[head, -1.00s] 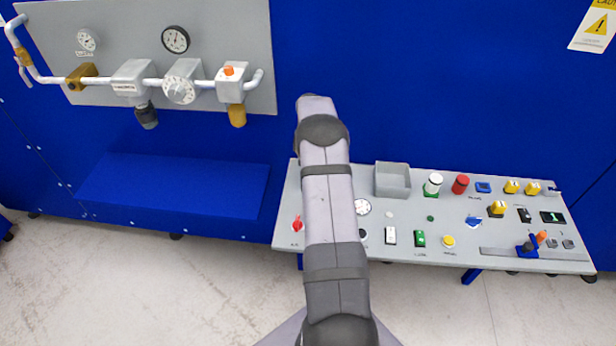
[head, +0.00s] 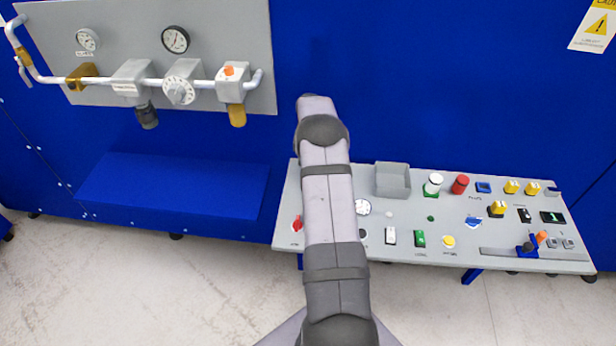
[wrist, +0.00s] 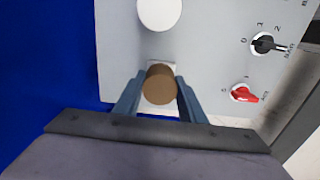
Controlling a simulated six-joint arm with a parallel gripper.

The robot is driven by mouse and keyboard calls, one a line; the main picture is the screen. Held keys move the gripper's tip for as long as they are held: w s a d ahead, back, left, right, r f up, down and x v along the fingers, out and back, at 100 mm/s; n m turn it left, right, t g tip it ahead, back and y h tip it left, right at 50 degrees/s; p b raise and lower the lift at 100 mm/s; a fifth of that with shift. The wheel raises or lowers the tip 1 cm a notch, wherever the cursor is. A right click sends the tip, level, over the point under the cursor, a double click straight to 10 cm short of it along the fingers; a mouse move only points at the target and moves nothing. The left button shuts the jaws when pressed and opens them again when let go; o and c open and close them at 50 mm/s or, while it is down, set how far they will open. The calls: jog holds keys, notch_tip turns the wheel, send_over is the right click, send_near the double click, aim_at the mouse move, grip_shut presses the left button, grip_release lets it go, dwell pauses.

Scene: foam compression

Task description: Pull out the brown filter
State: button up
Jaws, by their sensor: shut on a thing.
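The brown filter (wrist: 160,82) is a round brown cylinder, seen end-on in the wrist view. It stands in front of a small pale square mount on a grey panel. My gripper (wrist: 158,92) has one blue-grey finger on each side of the filter and is shut on it. I cannot tell from this angle whether the filter is seated in the mount or clear of it. In the head view my arm hides the gripper and the filter.
The grey console (head: 460,187) carries a grey open box (head: 392,181), several buttons and knobs. A red switch (wrist: 244,93) and a black knob (wrist: 266,43) lie right of the filter. A white disc (wrist: 160,12) is above it. The wall panel (head: 215,40) has gauges and pipework.

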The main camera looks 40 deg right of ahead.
jog(key=shift+r+p, duration=0.65)
jog(key=shift+r, duration=0.4)
dwell(0.6)
jog(key=shift+r+p, duration=1.5)
jog(key=shift+r, duration=0.95)
jog(key=shift+d, duration=0.1)
